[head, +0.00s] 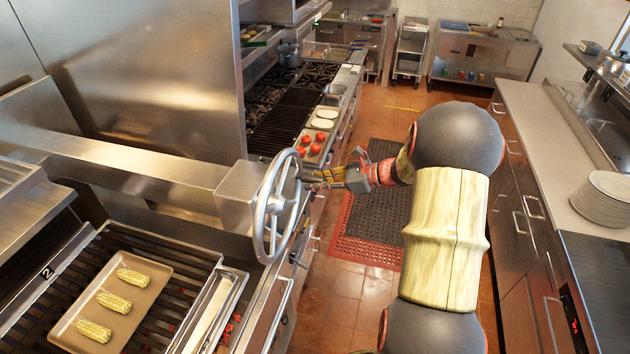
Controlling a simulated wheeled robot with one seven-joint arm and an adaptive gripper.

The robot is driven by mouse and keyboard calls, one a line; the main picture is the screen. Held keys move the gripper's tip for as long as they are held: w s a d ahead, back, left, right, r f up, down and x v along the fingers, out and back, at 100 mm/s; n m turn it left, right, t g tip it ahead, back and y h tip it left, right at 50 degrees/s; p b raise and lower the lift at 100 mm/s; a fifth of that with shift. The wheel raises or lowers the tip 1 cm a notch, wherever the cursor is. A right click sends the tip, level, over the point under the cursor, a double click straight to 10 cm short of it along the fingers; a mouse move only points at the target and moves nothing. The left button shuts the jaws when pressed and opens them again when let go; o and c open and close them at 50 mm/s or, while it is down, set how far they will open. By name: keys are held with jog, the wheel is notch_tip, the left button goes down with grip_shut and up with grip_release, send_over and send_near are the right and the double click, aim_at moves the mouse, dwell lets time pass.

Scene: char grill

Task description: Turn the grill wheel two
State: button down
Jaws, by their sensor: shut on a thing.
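The grill wheel (263,218) is a silver spoked handwheel on a steel box (233,196) beside the grill grate. The grate (185,258) carries a plate marked 2 at its left edge. My gripper (312,177) reaches in from the right and is shut on the far right part of the wheel's rim. The exact contact of the fingertips is small and partly hidden by the gripper itself.
A tan tray (63,331) with three corn cobs lies on the grate. Tomatoes (316,148) sit on the counter behind my gripper. A stack of plates (601,199) stands on the right counter. The tiled aisle has a dark mat (371,218).

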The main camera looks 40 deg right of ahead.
jog(key=shift+f, duration=0.1)
dwell(0.3)
jog(key=c, duration=1.6)
grip_release()
jog(key=v, duration=1.2)
jog(key=shift+c, duration=0.3)
